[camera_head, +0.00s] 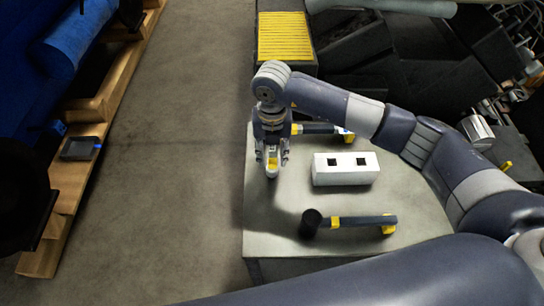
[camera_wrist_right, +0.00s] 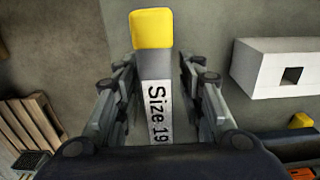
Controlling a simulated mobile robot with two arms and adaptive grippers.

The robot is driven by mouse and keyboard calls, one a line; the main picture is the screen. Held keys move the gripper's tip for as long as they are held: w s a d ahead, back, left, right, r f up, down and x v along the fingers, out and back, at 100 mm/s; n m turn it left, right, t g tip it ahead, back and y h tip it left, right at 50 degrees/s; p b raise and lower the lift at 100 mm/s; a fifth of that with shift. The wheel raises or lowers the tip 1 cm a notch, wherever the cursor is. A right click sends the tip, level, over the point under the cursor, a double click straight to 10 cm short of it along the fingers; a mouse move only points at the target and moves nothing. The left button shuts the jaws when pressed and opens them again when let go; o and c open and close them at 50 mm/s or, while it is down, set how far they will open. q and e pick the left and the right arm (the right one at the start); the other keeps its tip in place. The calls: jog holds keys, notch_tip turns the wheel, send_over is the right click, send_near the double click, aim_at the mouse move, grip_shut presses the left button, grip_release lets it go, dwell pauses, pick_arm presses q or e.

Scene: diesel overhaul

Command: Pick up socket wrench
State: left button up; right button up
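A socket wrench with a yellow end and a pale grey face marked "Size 19" (camera_wrist_right: 157,105) is between the fingers of my right gripper (camera_wrist_right: 160,75). The wrench appears raised off the table. Another wrench (camera_head: 362,221), with a black round head and yellow bands, lies at the table's front. My left gripper is not in view.
The table (camera_head: 285,185) also bears a white block (camera_head: 345,176) with two square holes and a dark-handled tool (camera_head: 318,128) at the back. Open floor (camera_head: 190,150) lies left. A wooden frame (camera_head: 75,160) stands at far left, and dark bins fill the back right.

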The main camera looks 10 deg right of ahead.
grip_shut()
jog(key=shift+w, duration=0.1)
notch_tip(320, 180, up, 9)
jog(key=b, duration=0.3)
jog(key=shift+r, duration=0.55)
jog(key=c, duration=0.8)
grip_release()
jog(key=shift+f, duration=0.1)
grip_shut()
